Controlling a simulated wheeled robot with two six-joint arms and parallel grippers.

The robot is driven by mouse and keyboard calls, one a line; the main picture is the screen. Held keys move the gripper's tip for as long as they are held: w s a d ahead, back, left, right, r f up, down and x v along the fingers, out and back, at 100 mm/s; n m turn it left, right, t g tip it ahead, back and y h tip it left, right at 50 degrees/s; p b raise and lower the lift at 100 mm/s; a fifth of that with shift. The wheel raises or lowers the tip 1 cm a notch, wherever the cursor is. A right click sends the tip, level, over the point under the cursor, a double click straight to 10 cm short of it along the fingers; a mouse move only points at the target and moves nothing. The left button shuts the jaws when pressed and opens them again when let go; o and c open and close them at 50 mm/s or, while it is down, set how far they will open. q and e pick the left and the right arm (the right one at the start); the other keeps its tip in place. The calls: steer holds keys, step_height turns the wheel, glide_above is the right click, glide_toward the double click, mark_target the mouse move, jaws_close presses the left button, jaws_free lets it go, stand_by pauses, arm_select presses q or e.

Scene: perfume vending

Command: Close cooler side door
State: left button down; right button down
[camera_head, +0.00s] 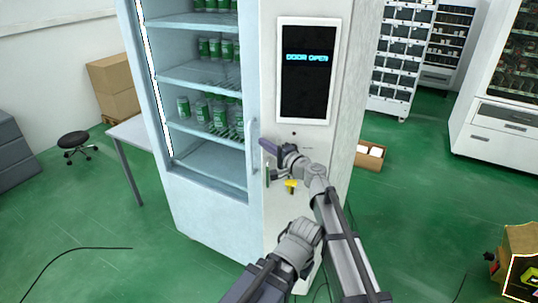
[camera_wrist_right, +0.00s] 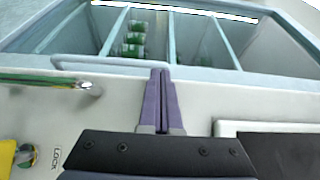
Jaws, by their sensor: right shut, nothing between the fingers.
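The cooler (camera_head: 205,200) stands upright, with shelves of green cans behind its front and a pale bar handle (camera_head: 253,145) at that front's right edge. The handle also shows in the wrist view (camera_wrist_right: 105,66). The white side panel (camera_head: 285,225), right of it, carries a screen (camera_head: 306,72) reading "DOOR OPEN" and a yellow-tagged key (camera_head: 291,185). I cannot tell how far the side door stands open. My right gripper (camera_head: 265,145) is shut and empty before the panel, its tips (camera_wrist_right: 160,72) by the handle; contact is unclear. My left gripper is not in view.
A stool (camera_head: 74,140), a white table (camera_head: 130,128) and cardboard boxes (camera_head: 113,85) stand at left. An open carton (camera_head: 369,155) sits on the floor right of the cooler. Other vending machines (camera_head: 500,140) stand at right.

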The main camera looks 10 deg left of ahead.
steer(key=w, duration=0.3)
steer(key=w+a, duration=0.1)
steer(key=w, duration=0.2)
steer(key=shift+w+a, duration=0.15)
steer(key=shift+w, duration=1.3)
steer(key=shift+s, duration=0.15)
